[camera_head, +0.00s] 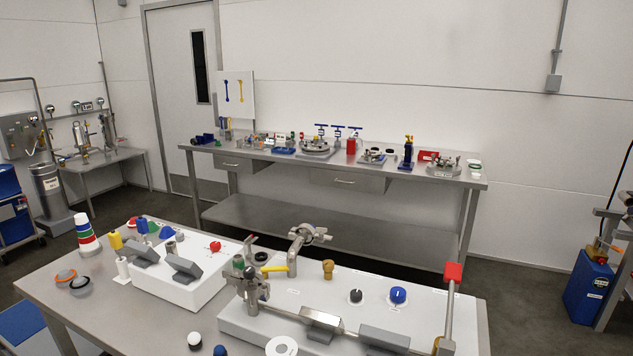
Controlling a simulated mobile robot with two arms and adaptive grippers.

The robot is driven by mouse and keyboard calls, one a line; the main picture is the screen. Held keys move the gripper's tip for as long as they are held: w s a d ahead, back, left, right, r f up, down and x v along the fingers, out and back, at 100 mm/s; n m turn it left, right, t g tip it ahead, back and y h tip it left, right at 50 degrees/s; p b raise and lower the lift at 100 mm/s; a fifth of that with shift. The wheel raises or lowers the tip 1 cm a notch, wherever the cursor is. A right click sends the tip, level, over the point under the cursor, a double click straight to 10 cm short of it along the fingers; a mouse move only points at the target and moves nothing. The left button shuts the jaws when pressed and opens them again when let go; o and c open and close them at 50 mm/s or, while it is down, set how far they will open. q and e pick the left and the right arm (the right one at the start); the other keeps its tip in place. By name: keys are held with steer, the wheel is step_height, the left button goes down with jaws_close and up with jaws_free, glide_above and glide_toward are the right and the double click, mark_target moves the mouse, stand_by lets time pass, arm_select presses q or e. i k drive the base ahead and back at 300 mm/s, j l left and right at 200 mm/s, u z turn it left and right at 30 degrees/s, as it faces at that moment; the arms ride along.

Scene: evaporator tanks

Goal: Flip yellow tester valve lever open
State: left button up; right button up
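The yellow lever (275,268) sits at the top of a small metal valve assembly (256,288), near the left end of the right-hand white tester box (345,290). The lever lies roughly level and points to the right in the picture. The lower part of the valve is crowded by metal fittings, so its details are hard to make out. Neither of my grippers shows in the head view, and nothing is seen touching the lever.
A curved metal pipe fitting (303,240) rises behind the lever. A red-topped upright lever (453,272) stands at the box's right. Black (355,296) and blue (398,295) knobs lie between. Another white box (190,290) stands left on the steel table (40,287).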

mark_target(264, 270)
steer(key=i+j+z, duration=0.15)
steer(key=j+z, duration=0.2)
steer(key=j, duration=0.2)
steer(key=j+z, duration=0.35)
steer(key=j, duration=0.25)
steer(key=i, duration=0.05)
